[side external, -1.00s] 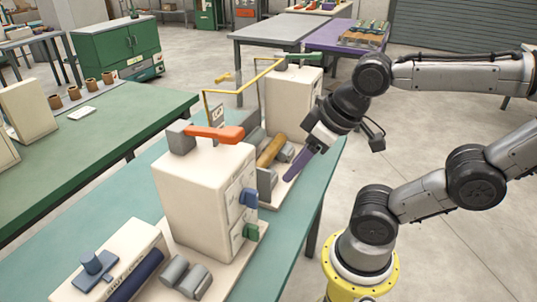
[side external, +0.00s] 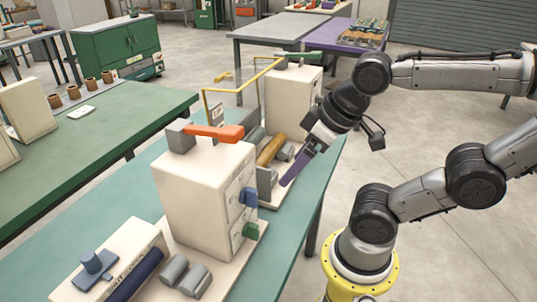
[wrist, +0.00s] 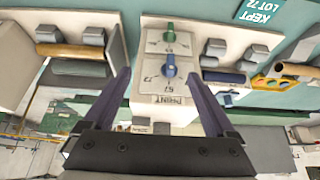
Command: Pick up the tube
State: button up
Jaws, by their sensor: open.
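A golden-brown tube (side external: 270,151) lies across grey rollers between two cream machine housings in the side view. In the wrist view it shows at upper left (wrist: 75,51), outside my fingers. A dark blue tube (side external: 136,276) lies at the near end of the bench; it shows at right in the wrist view (wrist: 224,77). I cannot tell which tube is meant. My gripper (side external: 285,184) has purple fingers, apart and empty, to the right of the golden-brown tube in the side view. In the wrist view the gripper (wrist: 159,75) straddles empty space before a cream panel.
A cream housing (side external: 205,195) with an orange lever (side external: 214,132) and blue and green knobs stands near my gripper. A yellow wire frame (side external: 230,88) rises behind it. The teal bench (side external: 312,205) is bare along its right edge. A yellow holder (wrist: 264,83) shows at right in the wrist view.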

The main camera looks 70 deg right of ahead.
notch_tip(320, 180, up, 6)
jog(key=f, duration=0.1)
jog(key=m+g, duration=0.1)
jog(key=m, duration=1.7)
send_over(272, 148)
jog(key=s, duration=0.2)
notch_tip(272, 148, down, 20)
jog(key=shift+s+d+r, duration=0.1)
jog(key=shift+s+r, duration=0.05)
jog(key=shift+r, duration=0.05)
jog(key=shift+x, duration=3.1)
jog(key=shift+r, duration=0.1)
grip_shut()
